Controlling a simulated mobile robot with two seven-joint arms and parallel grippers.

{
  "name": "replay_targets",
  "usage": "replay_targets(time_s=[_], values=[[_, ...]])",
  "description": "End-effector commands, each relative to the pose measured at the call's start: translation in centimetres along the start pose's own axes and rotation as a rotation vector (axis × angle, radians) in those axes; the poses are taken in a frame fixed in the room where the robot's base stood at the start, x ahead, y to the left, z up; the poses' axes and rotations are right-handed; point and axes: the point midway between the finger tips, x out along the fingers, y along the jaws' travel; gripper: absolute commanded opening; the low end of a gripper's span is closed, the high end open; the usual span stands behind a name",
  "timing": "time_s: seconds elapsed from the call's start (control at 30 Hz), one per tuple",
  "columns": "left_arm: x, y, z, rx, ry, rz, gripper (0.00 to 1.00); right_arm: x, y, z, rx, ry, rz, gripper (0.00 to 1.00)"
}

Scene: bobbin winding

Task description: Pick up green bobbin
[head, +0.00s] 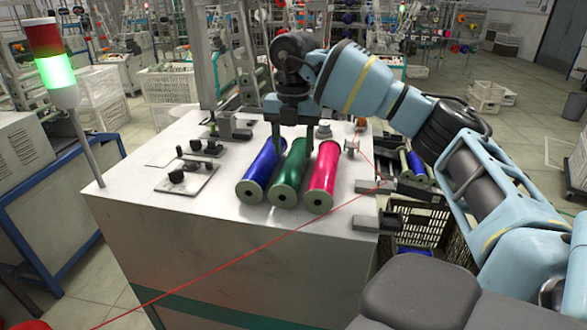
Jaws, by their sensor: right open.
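The green bobbin (289,171) lies on the white machine top, in the middle of a row of three. Its near end flange faces me. A blue bobbin (261,173) lies to its left and a red-pink bobbin (324,176) to its right. My right gripper (293,147) points down at the far part of the row, one finger on each side of the green bobbin. It is open. I cannot tell whether the fingers touch any bobbin. My left gripper is out of view.
The white machine top (215,222) has a black-knobbed plate (187,176) at left. A red thread (262,248) crosses in front of the bobbins. A crate (417,228) with more bobbins stands at right. A signal lamp (56,75) glows green at left.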

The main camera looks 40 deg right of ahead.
Motion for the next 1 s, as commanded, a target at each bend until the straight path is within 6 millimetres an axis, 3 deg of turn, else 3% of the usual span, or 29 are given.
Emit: replay_targets(time_s=[0.4,0.7,1.0], values=[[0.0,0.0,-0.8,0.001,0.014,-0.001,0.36,4.7,-0.2,-0.2,0.0,0.0,-0.002,0.53],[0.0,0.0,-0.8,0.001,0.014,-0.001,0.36,5.1,-0.2,-0.2,0.0,0.0,0.0,0.53],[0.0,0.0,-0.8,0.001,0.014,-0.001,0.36,5.0,-0.2,-0.2,0.0,-0.001,0.001,0.18]])
